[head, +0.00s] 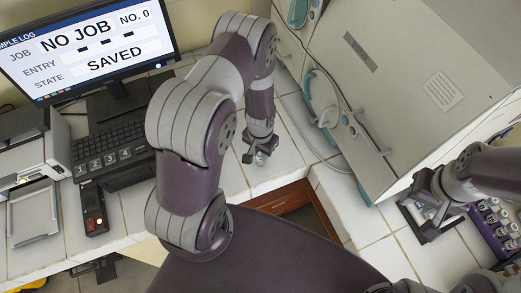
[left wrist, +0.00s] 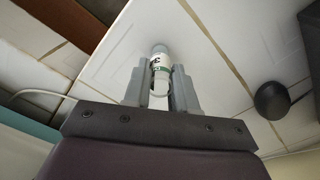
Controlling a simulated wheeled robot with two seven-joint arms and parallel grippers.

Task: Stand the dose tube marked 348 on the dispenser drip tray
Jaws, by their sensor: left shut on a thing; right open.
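My left gripper (head: 257,158) is shut on a small tube (head: 261,159) and holds it over the white tiled counter. In the left wrist view the tube (left wrist: 160,65) sits between the two fingers (left wrist: 160,88). It is white with a green band and dark print, but the number cannot be read. A grey flat tray (head: 34,217) in front of the pale machine at the left looks like the drip tray, and it appears empty. My right gripper (head: 430,222) is open at the right, near a purple rack (head: 485,235) holding several tubes.
A monitor (head: 90,45) reads NO JOB and SAVED. A keyboard (head: 110,150) and a black switch box (head: 95,210) lie between the tray and my left arm. A large pale incubator (head: 400,80) stands at the right. A dark round object (left wrist: 271,100) is on the counter.

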